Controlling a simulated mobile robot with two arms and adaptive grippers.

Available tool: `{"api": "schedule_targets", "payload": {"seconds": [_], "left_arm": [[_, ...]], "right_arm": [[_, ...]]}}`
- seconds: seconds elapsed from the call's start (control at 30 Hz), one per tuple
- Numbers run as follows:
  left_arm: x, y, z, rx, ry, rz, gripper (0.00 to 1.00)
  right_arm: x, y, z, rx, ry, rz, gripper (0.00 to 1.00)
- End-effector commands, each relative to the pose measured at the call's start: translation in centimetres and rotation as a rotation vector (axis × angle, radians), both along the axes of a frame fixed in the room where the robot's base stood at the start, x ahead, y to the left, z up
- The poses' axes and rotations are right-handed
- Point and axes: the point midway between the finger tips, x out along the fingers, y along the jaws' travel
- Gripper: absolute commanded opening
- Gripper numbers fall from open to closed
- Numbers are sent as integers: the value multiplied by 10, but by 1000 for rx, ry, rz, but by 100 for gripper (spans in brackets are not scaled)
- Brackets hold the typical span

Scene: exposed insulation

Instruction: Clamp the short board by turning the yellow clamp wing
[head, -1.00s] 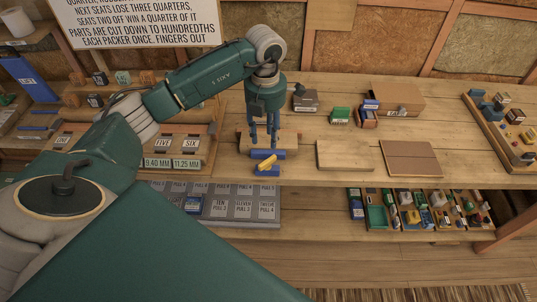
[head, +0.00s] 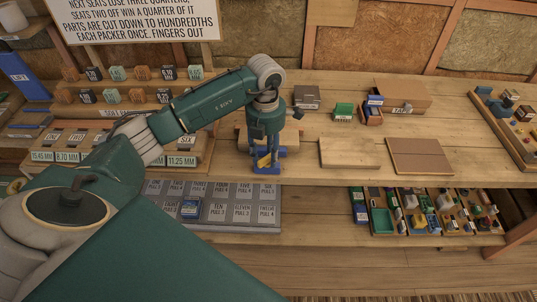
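The blue clamp (head: 267,170) sits near the front edge of the bench, with its yellow wing (head: 264,160) on top. My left gripper (head: 265,158) points straight down over it, with its blue fingers around the yellow wing. The fingers partly hide the wing, and whether they press on it is too small to tell. A small wooden board (head: 242,140) lies just behind the clamp, partly hidden by my gripper. My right gripper is not in view.
A pale board (head: 349,153) and a browner board (head: 420,156) lie flat to the right. Behind stand a green box (head: 343,111), a grey box (head: 306,97) and a cardboard box (head: 402,96). A labelled grey tray (head: 232,224) is on the lower shelf.

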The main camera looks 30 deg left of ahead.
Motion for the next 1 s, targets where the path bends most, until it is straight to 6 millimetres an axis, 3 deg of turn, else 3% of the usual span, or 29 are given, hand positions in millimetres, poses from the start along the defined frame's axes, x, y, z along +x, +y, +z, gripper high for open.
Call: {"api": "schedule_targets", "payload": {"seconds": [0.2,0.4,0.6,1.0], "left_arm": [[0,0,0,0,0,0,36],[0,0,1,0,0,0,0],[0,0,-1,0,-1,-39,0],[-1,-1,-1,-1,2,-450,1]], "right_arm": [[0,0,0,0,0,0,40],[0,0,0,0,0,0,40],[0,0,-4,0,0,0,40],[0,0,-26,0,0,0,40]]}}
